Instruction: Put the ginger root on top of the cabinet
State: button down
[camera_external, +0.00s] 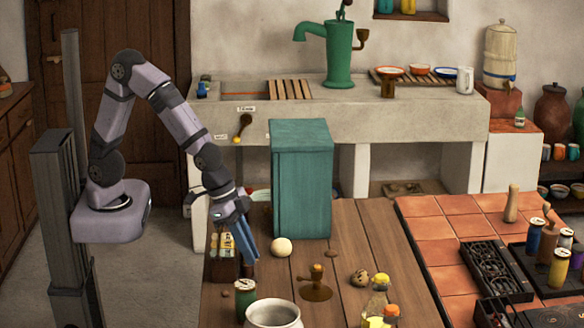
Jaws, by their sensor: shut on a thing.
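The cabinet is most likely the teal box (302,185) standing at the back of the wooden table, with a bare flat top. My gripper (246,256) points down at the table's left edge, left of the teal box and below its top. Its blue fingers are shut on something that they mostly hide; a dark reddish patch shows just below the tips. I cannot tell whether this is the ginger root. A small brown lumpy thing (360,278) lies on the table to the right; I cannot tell what it is.
A pale round thing (281,247) lies in front of the teal box. A green can (245,298), a cream pot (273,314), a brown stand (316,283) and yellow-capped bottles (379,296) stand nearer. A stone sink (420,120) with a green pump (339,55) is behind.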

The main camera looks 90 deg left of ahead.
notch_tip(320, 180, up, 35)
jog(key=w+a, duration=0.1)
jog(key=w+a+n+y+p, duration=0.1)
jog(key=w+a+n+p, duration=0.1)
jog(key=w+a, duration=0.35)
jog(key=w+a+r+n+y+p, duration=0.1)
jog(key=w+a+n+p, duration=0.2)
jog(key=a, duration=0.6)
jog(key=w+a+n+y+p, duration=0.15)
jog(key=w+a, duration=0.25)
jog(key=a, duration=0.4)
jog(key=s+a+f+n+g+y+p, duration=0.15)
jog(key=a+n+p, duration=0.45)
jog(key=a, duration=1.9)
jog(key=shift+n+t, duration=0.25)
jog(key=shift+t, duration=0.1)
jog(key=shift+s+d+f+p, duration=0.15)
jog(key=shift+f+p, duration=0.35)
jog(key=shift+f, duration=3.25)
jog(key=shift+d+f+p, duration=0.1)
jog(key=shift+f+p, duration=0.4)
jog(key=shift+f, duration=3.2)
